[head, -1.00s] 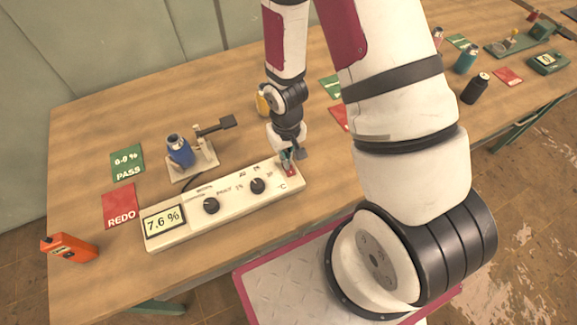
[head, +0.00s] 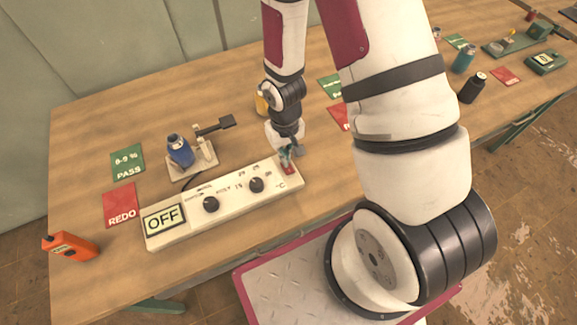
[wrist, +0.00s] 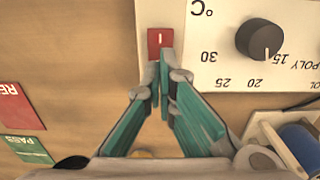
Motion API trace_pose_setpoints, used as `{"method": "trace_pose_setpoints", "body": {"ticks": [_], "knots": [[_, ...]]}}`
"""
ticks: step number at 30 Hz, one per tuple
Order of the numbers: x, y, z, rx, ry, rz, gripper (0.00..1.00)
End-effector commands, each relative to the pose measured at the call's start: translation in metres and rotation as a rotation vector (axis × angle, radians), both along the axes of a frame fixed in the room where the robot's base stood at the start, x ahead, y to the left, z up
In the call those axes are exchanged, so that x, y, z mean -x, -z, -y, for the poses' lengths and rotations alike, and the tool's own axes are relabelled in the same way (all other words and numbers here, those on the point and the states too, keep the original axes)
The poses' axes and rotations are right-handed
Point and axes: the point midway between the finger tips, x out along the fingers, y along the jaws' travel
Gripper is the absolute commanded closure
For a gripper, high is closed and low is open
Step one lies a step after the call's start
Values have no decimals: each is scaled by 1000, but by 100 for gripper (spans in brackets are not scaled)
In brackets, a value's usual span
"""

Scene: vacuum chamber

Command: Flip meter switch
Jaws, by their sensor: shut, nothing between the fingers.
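The meter (head: 232,208) is a long white box with two black knobs. Its display (head: 164,219) at the left end reads OFF. The red switch (head: 289,170) sits at the meter's right end; it also shows in the wrist view (wrist: 160,38), with a white mark on it. My gripper (head: 286,156) is over the switch, its fingers pointing down. In the wrist view my gripper (wrist: 164,76) is shut and empty, its teal fingers meeting at the switch's near edge. I cannot tell whether the tips touch the switch.
A red REDO card (head: 120,204) and a green PASS card (head: 127,162) lie to the left. An orange device (head: 70,248) is at the left edge. Other bottles and cards are at the right.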

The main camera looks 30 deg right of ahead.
Motion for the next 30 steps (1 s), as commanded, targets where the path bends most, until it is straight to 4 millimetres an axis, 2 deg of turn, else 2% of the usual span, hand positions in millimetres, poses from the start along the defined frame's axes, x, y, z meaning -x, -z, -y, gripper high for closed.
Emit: {"method": "trace_pose_setpoints", "body": {"ticks": [19, 30], "knots": [[1, -48, 0, -1, 0, 2, 100], [0, -53, 0, 0, 0, 0, 100]]}}
